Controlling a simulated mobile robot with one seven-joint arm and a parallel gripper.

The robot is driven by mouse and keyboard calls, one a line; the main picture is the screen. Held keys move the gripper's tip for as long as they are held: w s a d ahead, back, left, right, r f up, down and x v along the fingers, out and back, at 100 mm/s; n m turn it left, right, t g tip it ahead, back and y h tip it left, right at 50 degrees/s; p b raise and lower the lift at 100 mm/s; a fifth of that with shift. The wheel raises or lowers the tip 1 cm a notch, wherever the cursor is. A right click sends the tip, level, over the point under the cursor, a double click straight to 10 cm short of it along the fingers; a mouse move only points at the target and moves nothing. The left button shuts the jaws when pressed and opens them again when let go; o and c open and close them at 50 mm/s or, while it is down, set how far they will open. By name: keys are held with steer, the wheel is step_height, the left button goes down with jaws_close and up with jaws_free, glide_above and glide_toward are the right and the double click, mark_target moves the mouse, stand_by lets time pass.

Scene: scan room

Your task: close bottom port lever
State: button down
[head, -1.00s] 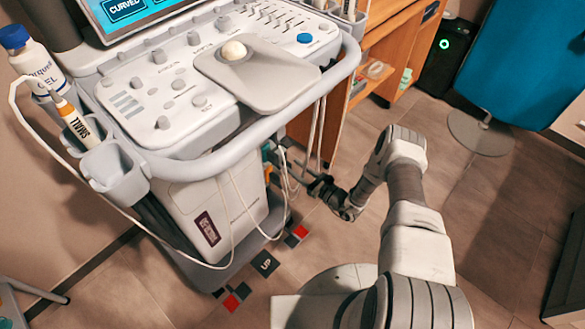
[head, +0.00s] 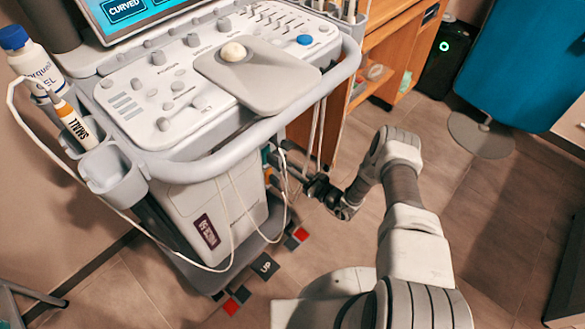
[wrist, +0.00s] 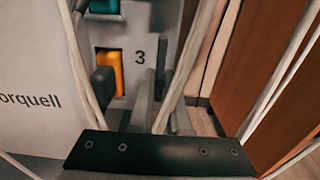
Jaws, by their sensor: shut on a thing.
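In the wrist view an orange port (wrist: 109,72) sits in the white cart side, left of a printed "3". A teal port (wrist: 104,6) shows above it at the picture's top edge. A dark upright piece stands in front of the orange port and covers part of it. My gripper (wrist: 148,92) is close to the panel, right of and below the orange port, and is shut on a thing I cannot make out. In the head view my gripper (head: 308,184) reaches in low at the cart's right side. The bottom port lever cannot be told apart clearly.
White cables (wrist: 188,65) hang close around my gripper. The ultrasound cart (head: 220,215) overhangs it, with a wooden cabinet (head: 376,60) behind. Open floor is at the right.

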steer(key=shift+n, duration=0.4)
steer(key=shift+s+a+f+n+p, duration=0.2)
steer(key=shift+n+p, duration=0.45)
steer(key=shift+n, duration=2.2)
steer(key=shift+s+a+f+n+p, duration=0.2)
steer(key=shift+n+p, duration=0.4)
steer(key=shift+n, duration=2.2)
steer(key=shift+s+f+n+p, duration=0.2)
steer(key=shift+n+p, duration=0.45)
steer(key=shift+n, duration=2.2)
steer(key=shift+w+f, duration=0.1)
steer(key=shift+w, duration=0.05)
steer(key=c, duration=0.9)
jaws_free()
steer(key=shift+d, duration=0.1)
